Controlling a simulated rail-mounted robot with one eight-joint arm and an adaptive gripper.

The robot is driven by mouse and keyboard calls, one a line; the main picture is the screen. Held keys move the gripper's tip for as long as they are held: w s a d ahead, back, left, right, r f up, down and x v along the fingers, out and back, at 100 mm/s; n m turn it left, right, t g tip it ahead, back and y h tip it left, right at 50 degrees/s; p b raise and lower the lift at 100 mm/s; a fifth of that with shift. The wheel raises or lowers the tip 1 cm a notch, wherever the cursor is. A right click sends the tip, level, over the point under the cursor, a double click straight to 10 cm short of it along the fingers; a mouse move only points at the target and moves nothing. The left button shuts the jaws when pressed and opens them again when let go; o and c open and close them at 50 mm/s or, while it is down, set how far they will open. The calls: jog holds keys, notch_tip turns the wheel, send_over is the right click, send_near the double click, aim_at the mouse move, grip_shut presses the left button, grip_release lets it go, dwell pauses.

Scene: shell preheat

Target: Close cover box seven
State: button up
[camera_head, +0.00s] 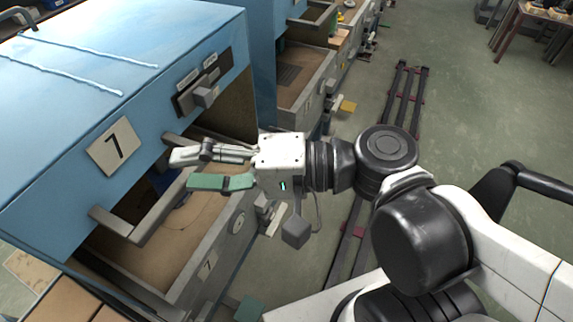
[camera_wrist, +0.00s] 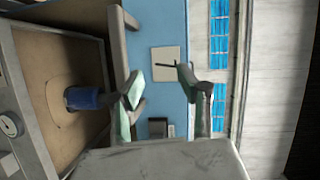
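Box seven has a blue cover (camera_head: 60,130) with a white number 7 plate (camera_head: 115,146), raised above its lower box (camera_head: 190,285). The gap between them shows the brown interior. A grey bar handle (camera_head: 150,215) sticks out from the cover's front; it also shows in the wrist view (camera_wrist: 118,45). My gripper (camera_head: 181,171) is open, with its fingers reaching over the handle area. In the wrist view my gripper (camera_wrist: 160,88) has its left finger overlapping the handle and its right finger apart from it. I cannot tell whether they touch.
A blue cylinder (camera_wrist: 85,98) lies inside the lower box. Another blue cabinet with an open box (camera_head: 305,75) stands behind. Dark floor rails (camera_head: 400,95) run along the right, with clear green floor (camera_head: 460,110) beyond.

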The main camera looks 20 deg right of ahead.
jog(key=f+p+v, duration=0.1)
jog(key=v, duration=1)
jog(key=shift+s+d+f, duration=0.2)
jog(key=shift+s+d, duration=0.1)
jog(key=shift+d, duration=0.05)
dwell(0.7)
dwell(0.4)
